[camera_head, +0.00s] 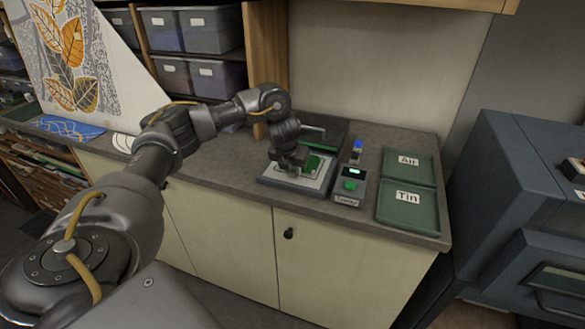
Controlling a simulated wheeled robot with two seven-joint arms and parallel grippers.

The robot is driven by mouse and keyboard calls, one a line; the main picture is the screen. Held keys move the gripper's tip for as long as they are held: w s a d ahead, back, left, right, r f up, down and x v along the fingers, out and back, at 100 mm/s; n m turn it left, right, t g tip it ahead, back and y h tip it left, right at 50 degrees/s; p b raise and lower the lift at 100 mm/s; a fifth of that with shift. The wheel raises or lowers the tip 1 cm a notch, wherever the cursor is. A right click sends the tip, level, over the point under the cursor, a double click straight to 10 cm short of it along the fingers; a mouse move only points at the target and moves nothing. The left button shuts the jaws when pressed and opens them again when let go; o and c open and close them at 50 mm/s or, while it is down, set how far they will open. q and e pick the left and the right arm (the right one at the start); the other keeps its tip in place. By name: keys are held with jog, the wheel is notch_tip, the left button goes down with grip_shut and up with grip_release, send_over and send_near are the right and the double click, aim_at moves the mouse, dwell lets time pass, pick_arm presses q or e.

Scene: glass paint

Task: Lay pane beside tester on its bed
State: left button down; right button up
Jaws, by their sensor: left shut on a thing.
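My left gripper (290,165) reaches in from the left, points down and is shut low over the bed. The bed (310,188) is a flat pale grey frame with a green middle on the counter. The glass pane is in the gripper's grasp; it is clear and hard to make out against the bed, and I cannot tell whether it touches the bed. The tester (349,186) is a small grey box with a lit green display and a green button, just right of the bed. My right gripper is not in view.
Two green trays labelled "Air" (428,168) and "Tin" (426,208) lie at the counter's right end. A small blue-topped item (357,150) stands behind the tester. A large dark machine (535,200) stands at the right, and bins (200,28) fill shelves behind.

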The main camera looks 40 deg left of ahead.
pick_arm(q)
jog(key=shift+f, duration=0.1)
jog(key=c, duration=1.1)
grip_release()
jog(key=shift+c, duration=0.2)
jog(key=shift+r, duration=0.4)
jog(key=p+v, duration=0.3)
jog(key=v, duration=0.7)
jog(key=shift+s, duration=0.2)
jog(key=shift+d, duration=0.1)
